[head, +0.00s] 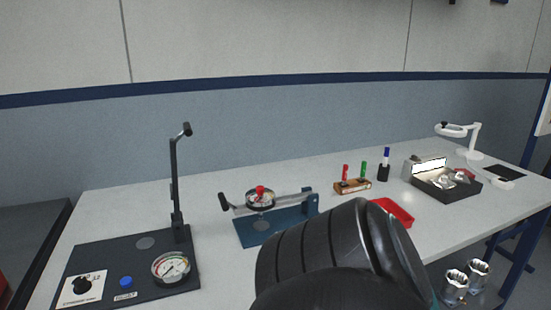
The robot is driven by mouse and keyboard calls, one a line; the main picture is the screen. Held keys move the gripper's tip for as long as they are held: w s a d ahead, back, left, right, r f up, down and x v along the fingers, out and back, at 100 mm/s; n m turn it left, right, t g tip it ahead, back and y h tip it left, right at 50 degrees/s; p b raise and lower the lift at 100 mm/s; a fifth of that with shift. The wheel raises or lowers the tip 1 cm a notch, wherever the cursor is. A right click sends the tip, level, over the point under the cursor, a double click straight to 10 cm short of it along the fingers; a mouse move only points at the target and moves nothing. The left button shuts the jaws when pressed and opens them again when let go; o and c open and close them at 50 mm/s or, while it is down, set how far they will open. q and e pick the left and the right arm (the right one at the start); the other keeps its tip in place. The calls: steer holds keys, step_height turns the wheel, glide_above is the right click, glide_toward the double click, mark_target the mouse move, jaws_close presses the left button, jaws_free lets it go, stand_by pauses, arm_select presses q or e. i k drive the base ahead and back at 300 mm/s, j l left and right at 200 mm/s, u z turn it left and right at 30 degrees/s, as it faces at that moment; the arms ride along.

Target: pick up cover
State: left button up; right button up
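No part stands out clearly as the cover. Small shiny metal parts (442,181) lie in a black tray (429,187) at the right of the table, too small to tell apart. A round metal part with a red top (260,199) sits in a blue fixture (265,225) with a lever at mid-table. Two silver cylindrical parts (455,286) show at the lower right, beyond the table's front edge. A large dark ribbed link of my arm fills the lower middle and hides part of the table. Neither gripper shows.
A black board (125,268) with a gauge (171,267), knob and upright lever stands at left. A wooden marker holder (353,187), a red bin (398,212) and a white lamp (473,140) stand farther right.

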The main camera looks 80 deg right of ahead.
mark_target(460, 177)
steer(key=z, duration=3.7)
steer(key=i+l+u, duration=0.15)
steer(key=u, duration=0.95)
steer(key=l+u, duration=0.3)
steer(key=i+l+u, duration=0.1)
steer(key=l+u, duration=0.2)
steer(key=l, duration=0.25)
steer(key=l+u, duration=0.15)
steer(key=l, duration=0.45)
steer(key=l+u, duration=0.2)
steer(key=l, duration=0.4)
steer(key=k+l+u, duration=0.15)
steer(key=l, duration=0.45)
